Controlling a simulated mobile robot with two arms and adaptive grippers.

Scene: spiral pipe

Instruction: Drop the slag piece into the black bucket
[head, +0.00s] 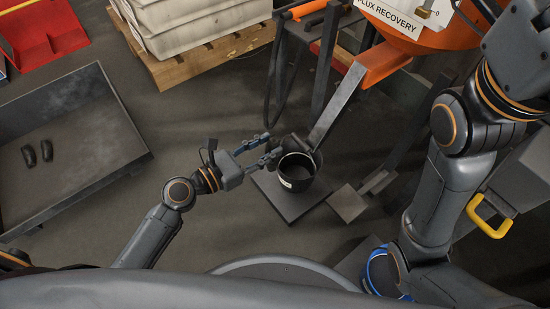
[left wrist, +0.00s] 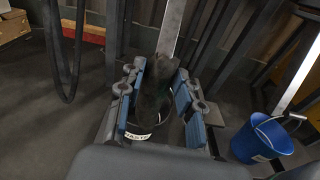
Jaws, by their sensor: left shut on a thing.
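The black bucket (head: 297,180) stands upright on a grey plate (head: 264,181) in the middle of the head view. My left gripper (head: 274,147) is at the bucket's upper left edge, its fingers pointing right. It is shut on a dark, rough slag piece (head: 291,143). In the left wrist view the slag piece (left wrist: 154,98) sits between the blue finger pads, in front of the bucket (left wrist: 139,137), whose white label and part of the rim show. The slag hides much of the bucket's opening there. My right arm shows at the right, but its gripper does not.
A dark tray (head: 125,118) with two dark pieces (head: 37,153) lies at the left. A blue bucket (head: 380,270) is at the lower right. Metal legs and an orange machine (head: 435,38) stand behind the black bucket. A pallet (head: 215,52) with sacks is at the back.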

